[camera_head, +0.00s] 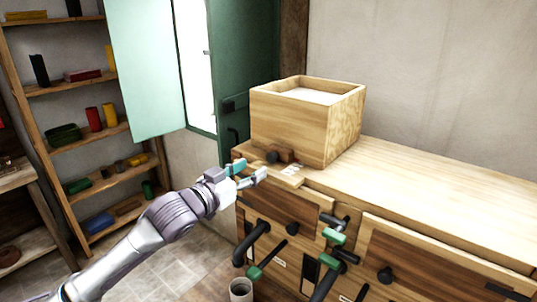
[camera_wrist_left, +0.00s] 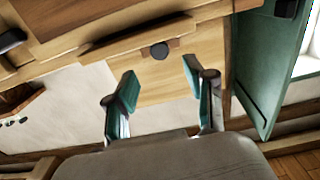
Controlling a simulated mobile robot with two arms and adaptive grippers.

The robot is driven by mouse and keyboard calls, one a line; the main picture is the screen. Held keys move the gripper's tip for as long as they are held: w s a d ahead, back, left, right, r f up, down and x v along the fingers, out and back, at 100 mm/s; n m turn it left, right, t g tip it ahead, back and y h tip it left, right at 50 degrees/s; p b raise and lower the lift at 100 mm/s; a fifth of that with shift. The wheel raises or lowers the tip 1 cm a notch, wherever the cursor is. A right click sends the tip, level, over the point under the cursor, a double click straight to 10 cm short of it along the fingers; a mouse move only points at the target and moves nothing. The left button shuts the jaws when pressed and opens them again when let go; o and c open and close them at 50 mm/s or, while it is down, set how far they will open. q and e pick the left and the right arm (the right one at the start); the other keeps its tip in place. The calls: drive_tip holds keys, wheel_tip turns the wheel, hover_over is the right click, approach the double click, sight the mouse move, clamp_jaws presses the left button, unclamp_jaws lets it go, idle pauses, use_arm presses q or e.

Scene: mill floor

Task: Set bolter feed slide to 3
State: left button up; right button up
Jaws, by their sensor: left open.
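A wooden box (camera_head: 290,120), open at the top, stands on the back left of a wooden cabinet. At the foot of its front is a small reddish-brown wooden slide piece with a dark round knob (camera_head: 272,157). Pale marks (camera_head: 290,169) lie on the cabinet top beside it; their figures are too small to read. My left gripper (camera_head: 249,171) is open and empty, just in front of the knob. In the left wrist view the knob (camera_wrist_left: 160,50) shows beyond and between the spread teal-padded fingers (camera_wrist_left: 160,78), apart from them. My right gripper is not in view.
Black cranks and levers with green grips (camera_head: 334,236) stick out from the cabinet front. A teal door (camera_head: 240,80) stands behind on the left. Shelves (camera_head: 95,142) with coloured items are at far left. The cabinet top (camera_head: 430,198) to the right is clear.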

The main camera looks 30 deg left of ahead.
sight(270, 158)
use_arm(q)
drive_tip(key=w+p, duration=0.1)
drive_tip(key=w, duration=0.2)
drive_tip(key=w+p, duration=0.1)
drive_tip(key=w, duration=0.2)
drive_tip(key=shift+w+d+r, duration=0.1)
drive_tip(key=shift+w+d, duration=0.1)
drive_tip(key=shift+w, duration=0.05)
drive_tip(key=shift+w+d+p, duration=0.1)
drive_tip(key=shift+w+p, duration=0.25)
drive_tip(key=shift+w, duration=0.2)
drive_tip(key=shift+f, duration=0.2)
clamp_jaws()
